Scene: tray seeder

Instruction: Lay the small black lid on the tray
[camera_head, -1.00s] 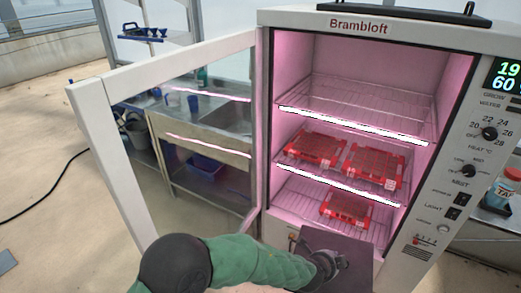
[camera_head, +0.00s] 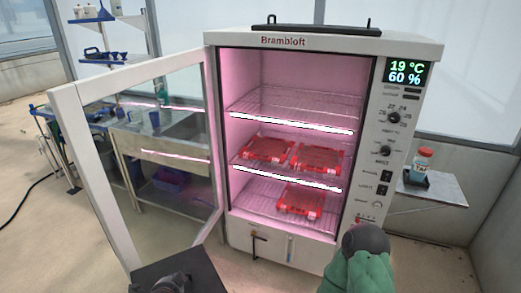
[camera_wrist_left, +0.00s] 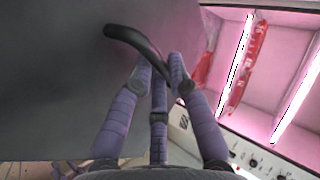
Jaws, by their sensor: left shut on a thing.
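My left gripper (camera_wrist_left: 163,75) is shut on the black curved handle (camera_wrist_left: 130,38) of a dark, flat lid (camera_wrist_left: 50,85) in the left wrist view. In the head view the lid (camera_head: 145,278) is at the bottom edge, in front of the incubator's open door, partly cut off by the frame. Red trays are in the incubator: two, a left one (camera_head: 265,149) and a right one (camera_head: 317,160), side by side on the middle shelf, and one (camera_head: 300,201) on the lower shelf. The lid is apart from the trays.
The white incubator (camera_head: 400,175) is open, its glass door (camera_head: 68,135) swung to the left. The upper wire shelf (camera_head: 295,103) is empty. A black handled thing (camera_head: 315,27) lies on top. A side shelf (camera_head: 430,189) holds a jar (camera_head: 421,163).

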